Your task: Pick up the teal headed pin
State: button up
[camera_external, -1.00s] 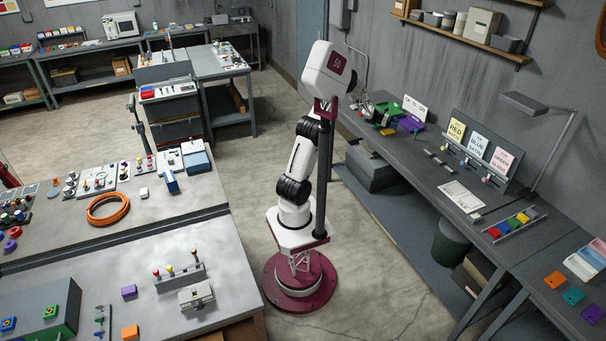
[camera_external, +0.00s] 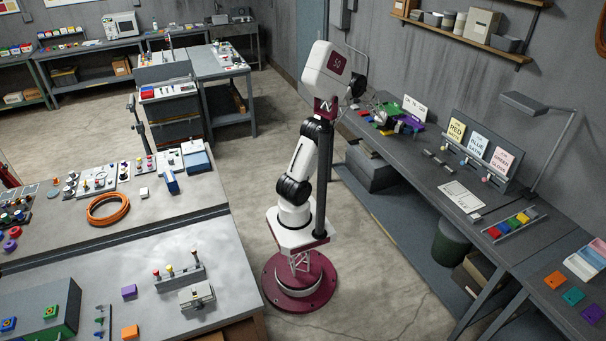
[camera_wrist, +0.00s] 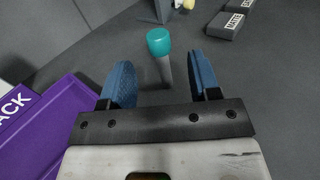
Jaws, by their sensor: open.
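The teal headed pin (camera_wrist: 159,44) shows in the wrist view, with a round teal head and a grey shank that runs down toward my gripper. My gripper (camera_wrist: 161,80) is open, with its two blue fingers to the left and right of the pin's shank. The head lies a little beyond the fingertips in the picture. I cannot tell whether either finger touches the pin. In the external view my gripper is at the far end of the right-hand bench, too small to make out its fingers, and the pin cannot be made out there.
A purple tray (camera_wrist: 48,127) lies close on the left in the wrist view. Dark labelled blocks (camera_wrist: 226,24) lie at the upper right. In the external view, sign cards (camera_external: 480,145) stand along the right bench (camera_external: 415,170). The bench surface right of the pin looks clear.

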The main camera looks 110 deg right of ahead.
jog(key=shift+x, duration=0.9)
jog(key=shift+x, duration=2.6)
grip_shut()
jog(key=shift+r, duration=0.1)
notch_tip(320, 180, up, 28)
